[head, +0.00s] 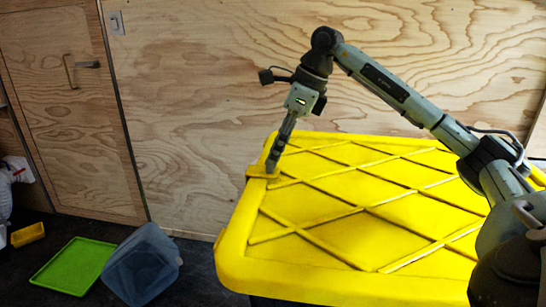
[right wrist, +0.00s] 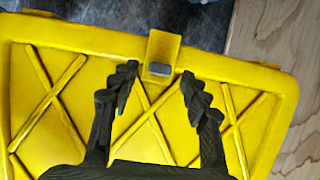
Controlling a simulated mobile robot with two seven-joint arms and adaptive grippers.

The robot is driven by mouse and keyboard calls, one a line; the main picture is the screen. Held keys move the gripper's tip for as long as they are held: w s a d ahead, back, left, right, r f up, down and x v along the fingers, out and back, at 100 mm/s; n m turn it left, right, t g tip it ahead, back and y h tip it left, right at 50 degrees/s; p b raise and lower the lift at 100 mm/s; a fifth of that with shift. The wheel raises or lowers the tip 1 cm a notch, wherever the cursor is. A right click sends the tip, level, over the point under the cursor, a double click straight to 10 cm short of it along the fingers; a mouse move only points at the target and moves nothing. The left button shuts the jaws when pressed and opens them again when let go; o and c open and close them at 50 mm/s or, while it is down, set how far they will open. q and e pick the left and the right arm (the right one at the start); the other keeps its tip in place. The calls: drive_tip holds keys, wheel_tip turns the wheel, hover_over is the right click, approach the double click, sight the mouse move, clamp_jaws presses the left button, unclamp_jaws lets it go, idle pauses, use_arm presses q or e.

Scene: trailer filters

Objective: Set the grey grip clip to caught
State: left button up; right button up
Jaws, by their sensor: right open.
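The grey grip clip (right wrist: 160,69) is a small grey block on a yellow tab (right wrist: 163,47) at the edge of the yellow lid (right wrist: 60,38) in the right wrist view. In the head view the tab (head: 257,173) sits at the lid's left edge, and I cannot make out the clip there. My right gripper (head: 272,165) points down over the lid (head: 360,215) beside the tab. In the right wrist view its fingers (right wrist: 160,74) are spread on both sides of the clip, with nothing between them. I cannot tell whether the clip is caught. My left gripper is out of view.
A clear blue bin (head: 143,265) lies tilted on the floor at left, beside a green lid (head: 74,266) and a small yellow tray (head: 28,235). A plywood wall (head: 215,60) stands behind the yellow lid. The lid's top is otherwise clear.

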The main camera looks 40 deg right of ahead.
drive_tip(key=v, duration=0.9)
drive_tip(key=shift+r, duration=0.2)
drive_tip(key=shift+s+d, duration=0.1)
